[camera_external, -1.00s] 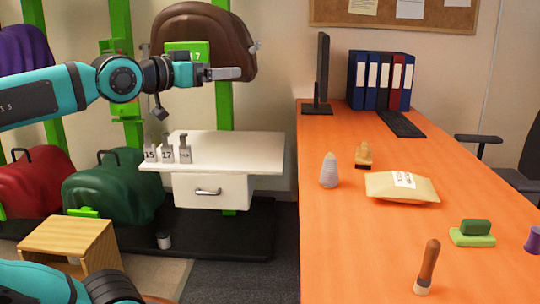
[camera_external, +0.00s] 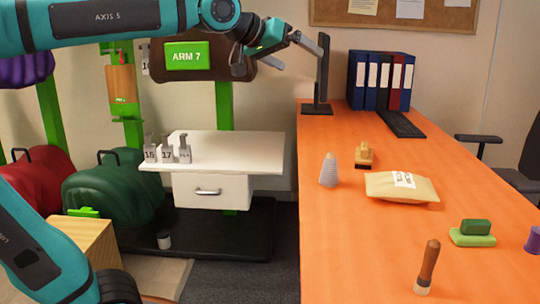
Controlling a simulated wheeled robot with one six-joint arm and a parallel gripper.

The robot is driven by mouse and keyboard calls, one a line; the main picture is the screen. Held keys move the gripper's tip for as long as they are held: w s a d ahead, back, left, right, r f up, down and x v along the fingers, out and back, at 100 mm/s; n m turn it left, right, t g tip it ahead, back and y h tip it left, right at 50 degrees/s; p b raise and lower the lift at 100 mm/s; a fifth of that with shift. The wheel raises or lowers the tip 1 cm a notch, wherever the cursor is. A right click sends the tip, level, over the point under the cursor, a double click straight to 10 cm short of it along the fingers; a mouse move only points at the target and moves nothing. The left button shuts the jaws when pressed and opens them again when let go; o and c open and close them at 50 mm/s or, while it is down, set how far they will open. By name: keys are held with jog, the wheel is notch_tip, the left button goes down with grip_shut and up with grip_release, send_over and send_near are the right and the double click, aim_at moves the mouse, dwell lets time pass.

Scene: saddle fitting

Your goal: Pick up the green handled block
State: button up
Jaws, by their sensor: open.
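The green handled block (camera_external: 472,234) lies on the orange desk (camera_external: 360,240) near its right side. It has a light green base with a darker green grip on top. My gripper (camera_external: 296,52) is open and empty, high up in front of the wall, left of the monitor in the picture. It is well apart from the block, up and to the left of it.
On the desk stand a wooden-handled tool (camera_external: 428,267), a padded envelope (camera_external: 401,187), a grey cone (camera_external: 329,170), a small wooden item (camera_external: 364,155), a purple spool (camera_external: 534,239), a monitor (camera_external: 322,75) and binders (camera_external: 381,82). A white shelf (camera_external: 225,150) stands left.

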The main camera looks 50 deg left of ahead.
jog(key=w+d+f+n+g, duration=0.2)
jog(key=w+d+g, duration=0.1)
jog(key=w+d, duration=0.6)
jog(key=n+g+y, duration=0.2)
jog(key=n+g, duration=0.2)
jog(key=g, duration=0.5)
send_over(478, 220)
notch_tip(478, 220, down, 18)
notch_tip(478, 220, down, 16)
jog(key=shift+f, duration=0.15)
jog(key=c, duration=0.7)
